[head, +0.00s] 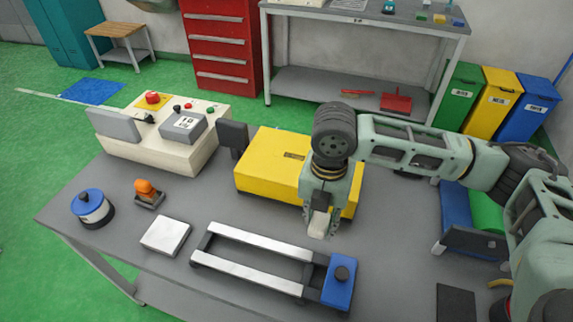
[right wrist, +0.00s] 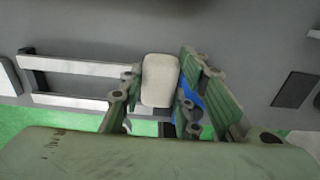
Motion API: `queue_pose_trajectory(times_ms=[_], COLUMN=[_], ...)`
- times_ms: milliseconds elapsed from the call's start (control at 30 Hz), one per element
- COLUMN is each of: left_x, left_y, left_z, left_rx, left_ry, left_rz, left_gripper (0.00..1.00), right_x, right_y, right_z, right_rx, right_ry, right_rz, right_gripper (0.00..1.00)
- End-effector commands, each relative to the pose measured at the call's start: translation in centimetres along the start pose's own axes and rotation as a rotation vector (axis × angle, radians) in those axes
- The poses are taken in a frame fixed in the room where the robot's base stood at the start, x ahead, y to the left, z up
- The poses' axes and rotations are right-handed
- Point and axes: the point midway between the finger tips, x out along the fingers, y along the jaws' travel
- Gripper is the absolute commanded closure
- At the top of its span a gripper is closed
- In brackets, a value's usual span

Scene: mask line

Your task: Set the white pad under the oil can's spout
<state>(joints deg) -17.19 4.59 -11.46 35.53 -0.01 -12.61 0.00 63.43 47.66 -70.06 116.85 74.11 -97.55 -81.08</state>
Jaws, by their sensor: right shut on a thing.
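My right gripper (head: 320,222) is shut on a small off-white pad (head: 319,224), held above the table between the rail frame and the yellow box. In the right wrist view the pad (right wrist: 160,80) sits between the two green fingers of the gripper (right wrist: 160,92). No clear spout shows. My left gripper is out of view.
A flat white square block (head: 166,235) lies on the grey table. A rail frame with a blue end block (head: 339,282) lies at the front. A yellow box (head: 265,165) and a cream control console (head: 150,150) stand behind. Bare table lies left of the yellow box.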

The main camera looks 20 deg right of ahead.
Motion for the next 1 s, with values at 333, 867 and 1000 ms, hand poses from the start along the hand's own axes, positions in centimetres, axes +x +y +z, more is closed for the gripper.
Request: queue_pose_trajectory(times_ms=[333, 867, 1000], left_x=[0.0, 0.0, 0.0], left_y=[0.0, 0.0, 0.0], left_z=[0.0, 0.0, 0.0], left_rx=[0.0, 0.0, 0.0], left_ry=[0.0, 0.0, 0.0], left_rz=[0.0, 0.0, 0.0], left_gripper=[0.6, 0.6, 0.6], right_x=[-0.5, -2.3, -2.7], right_y=[-0.4, -1.2, -1.4], right_z=[-0.2, -1.4, -1.7], right_rx=[0.099, 0.921, 1.15], right_ry=[0.0, 0.001, 0.002], right_rz=[0.001, 0.006, 0.006], right_gripper=[0.91, 0.91, 0.91])
